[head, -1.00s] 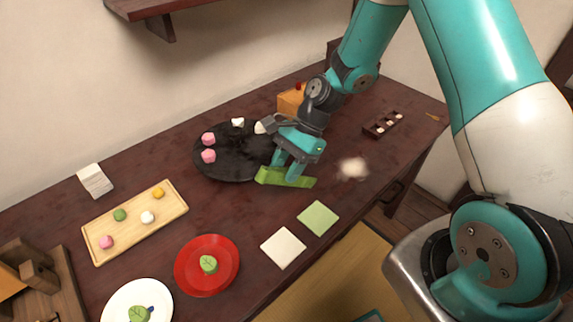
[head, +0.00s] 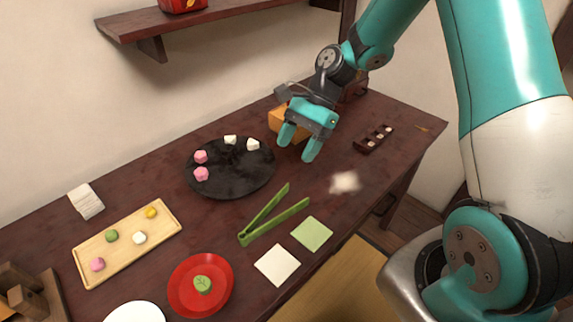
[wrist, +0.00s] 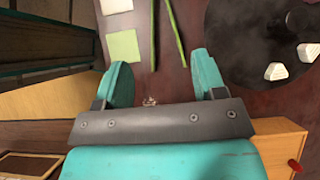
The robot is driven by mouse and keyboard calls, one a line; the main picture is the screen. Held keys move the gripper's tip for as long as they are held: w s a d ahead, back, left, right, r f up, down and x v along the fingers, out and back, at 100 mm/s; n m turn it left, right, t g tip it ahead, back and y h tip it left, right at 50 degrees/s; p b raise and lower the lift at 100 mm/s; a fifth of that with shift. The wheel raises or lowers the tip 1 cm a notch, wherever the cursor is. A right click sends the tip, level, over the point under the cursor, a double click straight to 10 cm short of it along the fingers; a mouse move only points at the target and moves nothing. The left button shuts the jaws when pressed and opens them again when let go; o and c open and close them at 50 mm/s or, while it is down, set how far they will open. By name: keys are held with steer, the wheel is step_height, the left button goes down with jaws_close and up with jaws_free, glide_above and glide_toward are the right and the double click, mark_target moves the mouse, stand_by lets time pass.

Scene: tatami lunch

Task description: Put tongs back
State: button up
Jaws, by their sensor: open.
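The green tongs (head: 270,216) lie on the dark wooden table (head: 330,210) between the black round plate (head: 232,180) and the paper squares. Their two arms spread apart toward the back right. My gripper (head: 297,148) is open and empty above the table, behind and to the right of the tongs and right of the black plate. In the wrist view the tongs (wrist: 174,30) show beyond my open gripper (wrist: 163,80), not between its fingers.
Pink and white sweets sit on the black plate. A wooden box (head: 278,122) stands behind my gripper. A small dark tray (head: 374,139) is at right. A red plate (head: 201,286), a wooden board (head: 128,242), a green square (head: 312,234) and a white square (head: 277,265) lie in front.

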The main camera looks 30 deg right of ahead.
steer(key=s+a+r+n+h, duration=0.2)
steer(key=s+a+r+n, duration=0.4)
steer(key=r+n, duration=0.3)
steer(key=s+a+r+n+t, duration=0.1)
steer(key=s+a+r+n, duration=0.1)
steer(key=s+n, duration=0.4)
steer(key=s+a+r+n+t, duration=0.1)
steer(key=s+a+r+n, duration=0.1)
steer(key=s+n, duration=0.4)
steer(key=shift+s+r+h, duration=0.4)
steer(key=shift+s+r, duration=0.5)
steer(key=shift+s, duration=0.35)
steer(key=shift+r+p, duration=2)
steer(key=shift+p, duration=0.05)
